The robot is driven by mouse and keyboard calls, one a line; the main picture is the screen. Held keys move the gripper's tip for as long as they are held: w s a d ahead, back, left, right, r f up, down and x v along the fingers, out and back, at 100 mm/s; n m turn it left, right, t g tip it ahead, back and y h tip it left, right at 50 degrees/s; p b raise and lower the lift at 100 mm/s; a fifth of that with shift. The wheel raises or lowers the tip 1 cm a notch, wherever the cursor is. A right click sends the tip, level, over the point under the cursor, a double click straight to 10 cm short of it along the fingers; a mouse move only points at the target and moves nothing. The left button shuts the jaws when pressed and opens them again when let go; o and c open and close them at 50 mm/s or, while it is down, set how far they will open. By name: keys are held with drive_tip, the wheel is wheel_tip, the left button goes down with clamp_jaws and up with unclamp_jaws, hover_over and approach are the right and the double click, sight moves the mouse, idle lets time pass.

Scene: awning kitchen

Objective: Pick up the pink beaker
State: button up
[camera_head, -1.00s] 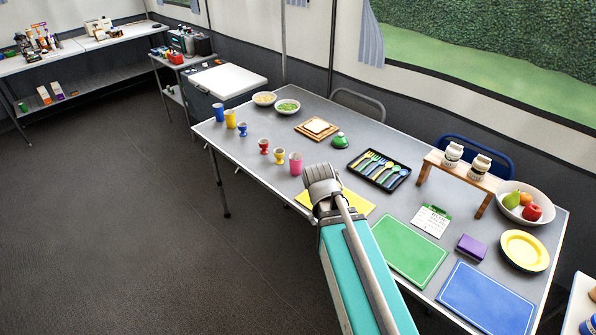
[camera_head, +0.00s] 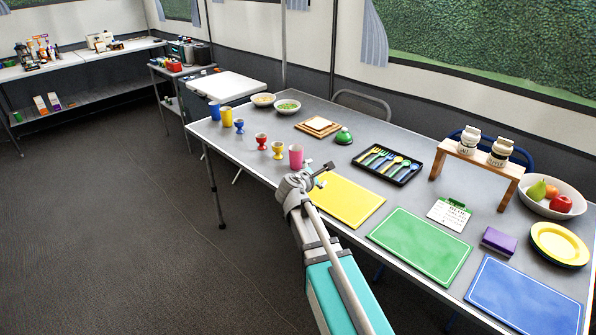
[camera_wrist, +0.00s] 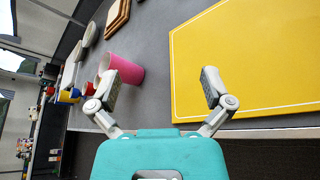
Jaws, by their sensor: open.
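The pink beaker (camera_head: 296,156) stands upright near the front edge of the grey table, beside the yellow mat. My gripper (camera_head: 318,173) is open and empty, just right of and nearer than the beaker in the head view. In the wrist view the pink beaker (camera_wrist: 124,69) lies beyond the left finger of my gripper (camera_wrist: 158,88), which covers part of it. The beaker is not between the fingers. I cannot tell whether the left finger touches it.
The yellow mat (camera_head: 344,200) lies right of the beaker. Red and yellow egg cups (camera_head: 278,150) stand left of it, with a blue one (camera_head: 239,126) farther left. A black cutlery tray (camera_head: 388,165) and a green bell (camera_head: 343,136) lie behind.

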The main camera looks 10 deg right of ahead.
sight(295, 154)
drive_tip(key=w+a+f+n+t+b, duration=0.1)
drive_tip(key=w+a+n+b, duration=0.1)
drive_tip(key=n, duration=0.1)
drive_tip(key=w+a+f+n+t+y+b, duration=0.1)
drive_tip(key=w+a+n+t+b, duration=0.1)
drive_tip(key=n, duration=0.2)
drive_tip(key=w+a+f+n+t+y+b, duration=0.1)
drive_tip(key=w+a+n+t+b, duration=0.1)
drive_tip(key=a+n+b, duration=0.1)
drive_tip(key=shift+w+f+n, duration=0.15)
drive_tip(key=shift+w+n, duration=0.15)
drive_tip(key=shift+n, duration=0.1)
drive_tip(key=shift+w+a+n+y, duration=0.2)
drive_tip(key=shift+a+n+y, duration=0.15)
drive_tip(key=shift+n, duration=0.35)
drive_tip(key=shift+w, duration=0.1)
drive_tip(key=shift+x, duration=4.2)
drive_tip(key=shift+r, duration=0.2)
drive_tip(key=shift+b+x, duration=0.3)
drive_tip(key=shift+x, duration=2.35)
drive_tip(key=shift+a, duration=0.1)
